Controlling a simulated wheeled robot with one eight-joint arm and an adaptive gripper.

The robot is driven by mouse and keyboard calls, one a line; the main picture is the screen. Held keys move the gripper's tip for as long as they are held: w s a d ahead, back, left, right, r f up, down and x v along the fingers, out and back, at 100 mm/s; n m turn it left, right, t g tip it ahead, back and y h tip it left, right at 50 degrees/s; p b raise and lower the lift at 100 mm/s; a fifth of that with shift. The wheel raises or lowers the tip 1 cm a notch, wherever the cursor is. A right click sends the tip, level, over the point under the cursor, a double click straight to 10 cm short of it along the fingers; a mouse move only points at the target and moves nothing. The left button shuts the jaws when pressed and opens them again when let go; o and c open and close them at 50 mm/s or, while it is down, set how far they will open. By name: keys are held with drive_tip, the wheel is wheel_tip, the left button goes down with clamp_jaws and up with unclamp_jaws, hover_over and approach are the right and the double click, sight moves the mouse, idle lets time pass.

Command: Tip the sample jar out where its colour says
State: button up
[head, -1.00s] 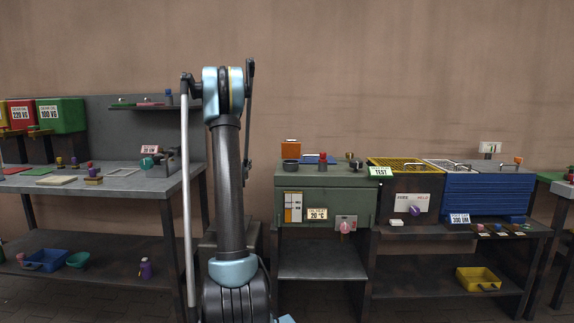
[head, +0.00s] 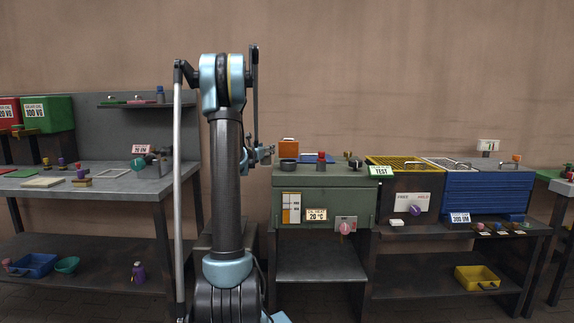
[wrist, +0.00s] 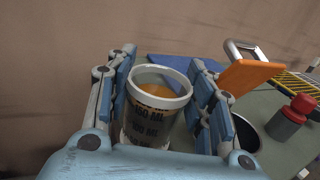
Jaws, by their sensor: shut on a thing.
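The sample jar (wrist: 150,128) is a pale cup with a white rim, black volume markings and amber contents, seen close in the wrist view. My gripper (wrist: 163,68) is shut on it, one blue-grey finger on each side. The jar looks near upright, with its mouth open to the camera. In the head view my gripper (head: 262,153) shows partly behind my arm, by the left end of the green cabinet (head: 325,205); the jar cannot be made out there. A dark round pot (head: 289,165) stands on the cabinet and shows beside my right finger in the wrist view (wrist: 248,132).
To the right are a yellow grate (head: 405,163) with a TEST label (head: 381,171) and a blue unit (head: 487,192). A green bin (head: 47,114) and red bin (head: 8,112) are far left.

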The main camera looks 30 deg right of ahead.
drive_tip(key=s+d+r+m, duration=0.2)
drive_tip(key=s+r+m, duration=0.1)
drive_tip(key=r, duration=0.7)
drive_tip(key=shift+s+d+r+m+y+p, duration=0.25)
drive_tip(key=shift+d+m+p, duration=0.2)
drive_tip(key=shift+m, duration=0.45)
drive_tip(key=shift+s+d+r+m+y+p, duration=0.25)
drive_tip(key=shift+s+d+r+m+p, duration=0.55)
drive_tip(key=shift+m, duration=0.4)
drive_tip(key=shift+s+d+f+m+p, duration=0.25)
drive_tip(key=shift+m+p, duration=0.25)
drive_tip(key=shift+m, duration=0.2)
drive_tip(key=shift+s+f+m+p, duration=0.15)
drive_tip(key=shift+f+m+p, duration=0.2)
drive_tip(key=shift+m+p, duration=0.35)
idle(1.0)
drive_tip(key=shift+s+d+m+y+p, duration=0.1)
drive_tip(key=shift+d+m+y+p, duration=0.1)
drive_tip(key=shift+m+p, duration=0.35)
drive_tip(key=shift+s+d+m+y+p, duration=0.1)
drive_tip(key=shift+m+y+p, duration=0.15)
drive_tip(key=shift+m, duration=0.5)
idle(1.2)
